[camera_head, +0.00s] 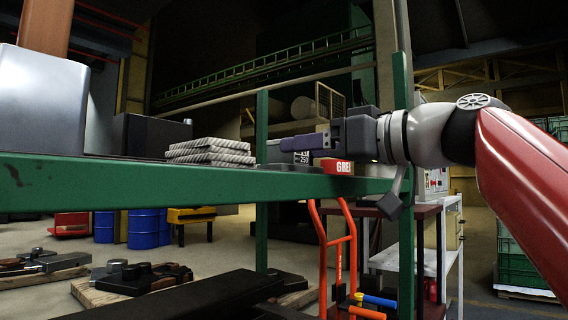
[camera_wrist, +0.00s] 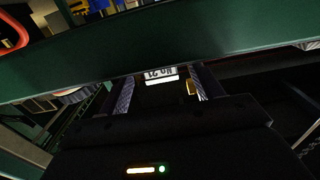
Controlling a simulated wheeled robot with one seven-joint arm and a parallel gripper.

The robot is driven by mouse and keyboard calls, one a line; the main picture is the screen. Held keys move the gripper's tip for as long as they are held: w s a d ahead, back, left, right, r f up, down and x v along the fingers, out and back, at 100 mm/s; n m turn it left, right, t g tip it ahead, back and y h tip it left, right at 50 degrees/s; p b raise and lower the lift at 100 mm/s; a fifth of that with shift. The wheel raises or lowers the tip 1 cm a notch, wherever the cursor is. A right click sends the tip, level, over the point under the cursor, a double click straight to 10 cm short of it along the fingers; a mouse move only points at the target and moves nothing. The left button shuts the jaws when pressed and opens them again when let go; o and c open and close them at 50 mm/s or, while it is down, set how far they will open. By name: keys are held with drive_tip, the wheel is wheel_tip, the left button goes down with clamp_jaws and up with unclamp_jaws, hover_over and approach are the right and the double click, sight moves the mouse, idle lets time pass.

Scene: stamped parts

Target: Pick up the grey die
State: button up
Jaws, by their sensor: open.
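A dark grey block with a white label reading 21 and 250 (camera_head: 301,157), which looks like the grey die, stands on the green-edged shelf, partly hidden by my gripper. My gripper (camera_head: 288,143) reaches in from the right, level, with its purple-grey fingers at the height of the block's top. In the wrist view my gripper (camera_wrist: 160,88) is open, one finger on each side of a dark block whose white label (camera_wrist: 160,73) reads No 21 upside down. The block's body is very dark there, so I cannot tell whether the fingers touch it.
A red box lettered GREI (camera_head: 343,167) sits just right of the block, under my gripper. A stack of grey ribbed pieces (camera_head: 211,151), a dark box (camera_head: 152,135) and a large grey block (camera_head: 42,100) stand farther left. The green shelf edge (camera_head: 190,184) runs in front.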

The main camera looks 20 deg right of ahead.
drive_tip(key=x, duration=0.5)
clamp_jaws()
idle(0.3)
drive_tip(key=shift+r, duration=0.15)
